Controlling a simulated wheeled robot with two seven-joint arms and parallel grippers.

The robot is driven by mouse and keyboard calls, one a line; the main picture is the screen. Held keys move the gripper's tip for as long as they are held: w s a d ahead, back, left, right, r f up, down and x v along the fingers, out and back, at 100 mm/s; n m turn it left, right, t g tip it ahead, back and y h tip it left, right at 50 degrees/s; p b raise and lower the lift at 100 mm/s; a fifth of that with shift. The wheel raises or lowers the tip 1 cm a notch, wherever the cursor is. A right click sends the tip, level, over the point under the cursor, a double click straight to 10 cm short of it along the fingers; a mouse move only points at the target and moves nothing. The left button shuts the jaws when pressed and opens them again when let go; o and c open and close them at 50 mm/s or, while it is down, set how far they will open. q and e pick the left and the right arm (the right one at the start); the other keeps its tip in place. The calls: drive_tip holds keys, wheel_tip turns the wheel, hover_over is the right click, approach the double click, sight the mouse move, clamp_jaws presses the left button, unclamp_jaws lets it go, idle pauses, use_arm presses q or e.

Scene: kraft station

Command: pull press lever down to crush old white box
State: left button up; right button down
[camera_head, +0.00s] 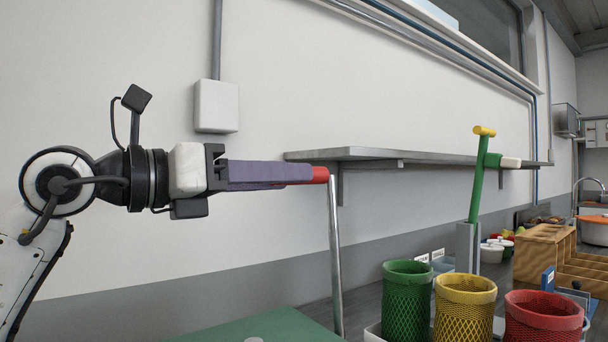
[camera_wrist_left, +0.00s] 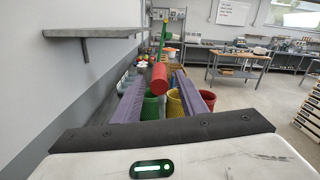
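A grey metal lever (camera_head: 336,260) with a red grip (camera_head: 320,174) stands nearly upright, leaning slightly. Its lower end meets the area by a green surface (camera_head: 285,326) at the bottom of the head view. My left gripper (camera_head: 308,173) reaches in level from the left, its purple fingers at the red grip. In the left wrist view the red grip (camera_wrist_left: 159,77) sits between the tips of the spread fingers, with gaps visible at its sides. No old white box that I can identify lies at the press. My right gripper is out of view.
Green (camera_head: 406,300), yellow (camera_head: 464,306) and red (camera_head: 543,316) mesh bins stand right of the lever. A green lever with a yellow handle (camera_head: 484,131) rises behind them. A grey shelf (camera_head: 400,155) juts from the wall. A white wall box (camera_head: 216,106) is above my left arm.

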use_arm(q)
drive_tip(key=shift+x, duration=2.25)
clamp_jaws()
